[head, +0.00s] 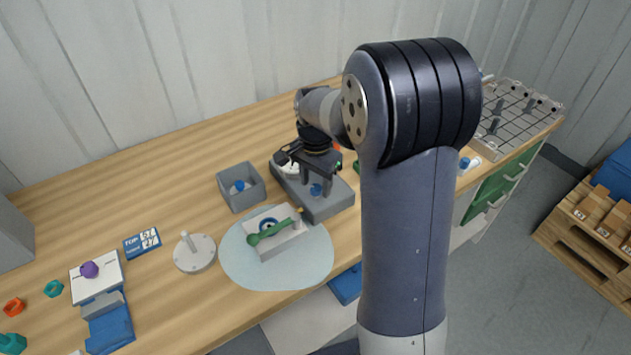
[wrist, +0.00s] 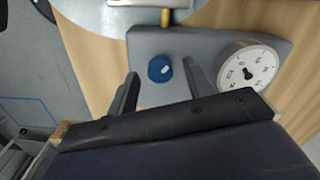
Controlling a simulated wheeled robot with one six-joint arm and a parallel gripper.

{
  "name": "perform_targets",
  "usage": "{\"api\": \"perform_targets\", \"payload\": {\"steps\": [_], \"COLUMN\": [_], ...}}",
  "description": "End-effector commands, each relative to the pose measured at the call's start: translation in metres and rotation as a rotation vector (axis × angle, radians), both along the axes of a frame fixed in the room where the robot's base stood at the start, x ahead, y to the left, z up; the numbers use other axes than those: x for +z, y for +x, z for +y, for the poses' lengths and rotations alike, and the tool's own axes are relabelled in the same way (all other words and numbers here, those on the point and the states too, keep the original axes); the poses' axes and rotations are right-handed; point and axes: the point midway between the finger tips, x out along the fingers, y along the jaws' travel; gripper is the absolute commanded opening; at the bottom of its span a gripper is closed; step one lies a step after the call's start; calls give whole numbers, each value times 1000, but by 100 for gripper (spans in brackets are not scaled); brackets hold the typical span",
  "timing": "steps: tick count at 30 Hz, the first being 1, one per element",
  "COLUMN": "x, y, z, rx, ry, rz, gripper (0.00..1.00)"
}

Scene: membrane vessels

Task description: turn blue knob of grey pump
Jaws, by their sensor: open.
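The grey pump (head: 326,205) is a low grey block on the wooden bench, with a white round dial (wrist: 247,68) at one end. Its blue knob (wrist: 160,69) is a small round cap with a white mark, on the pump's top. The knob also shows in the head view (head: 316,190), below my gripper. My gripper (wrist: 160,82) is open and points down over the pump. In the wrist view its two fingers stand left and right of the knob, with gaps on both sides. I cannot tell how high the fingertips are above the knob.
A pale blue round mat (head: 240,275) with a white block and green lever (head: 268,234) lies in front of the pump. A grey open box (head: 241,187) stands left of the pump. A white disc with a post (head: 194,253) is farther left. The bench behind the box is clear.

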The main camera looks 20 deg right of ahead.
Motion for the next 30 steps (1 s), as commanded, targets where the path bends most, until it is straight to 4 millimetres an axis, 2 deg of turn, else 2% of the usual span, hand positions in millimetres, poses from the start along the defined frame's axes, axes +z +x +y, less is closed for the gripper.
{"api": "perform_targets", "payload": {"steps": [10, 26, 30], "x": [-4, -4, -4], "y": [0, 0, 0], "z": [0, 0, 0], "rx": [0, 1, 4], "ry": [0, 0, 0], "rz": [0, 0, 0], "gripper": [49, 5, 4]}}
